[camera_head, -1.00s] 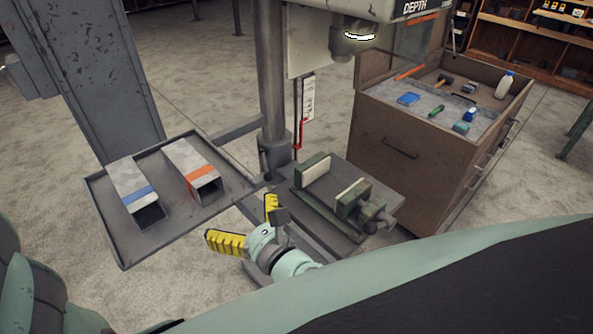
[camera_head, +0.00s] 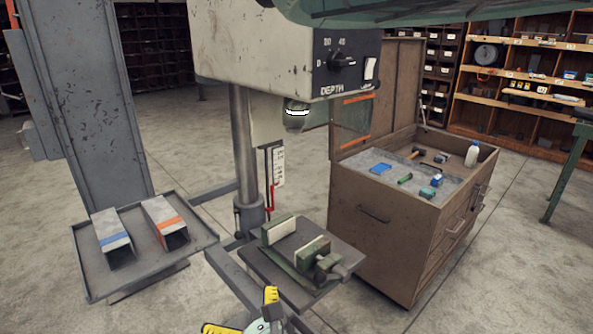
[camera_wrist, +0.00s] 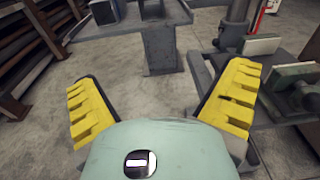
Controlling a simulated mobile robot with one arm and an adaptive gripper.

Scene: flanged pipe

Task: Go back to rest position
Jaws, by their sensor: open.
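My gripper (camera_head: 246,312) shows at the bottom edge of the head view, with yellow ridged fingers spread apart. In the wrist view both fingers of my gripper (camera_wrist: 164,100) are wide apart with nothing between them, only floor and a grey pedestal beyond. In the head view the gripper is in front of the drill press vise (camera_head: 296,252), apart from it. Two square tubes, one with a blue band (camera_head: 113,238) and one with an orange band (camera_head: 164,222), lie on the grey tray (camera_head: 90,284) at left.
The drill press head (camera_head: 300,55) stands above the vise table (camera_head: 345,262). A brown tool cabinet (camera_head: 375,235) with several tools on top is at right. Shelves (camera_head: 530,70) line the back. Open concrete floor (camera_head: 500,270) lies at right.

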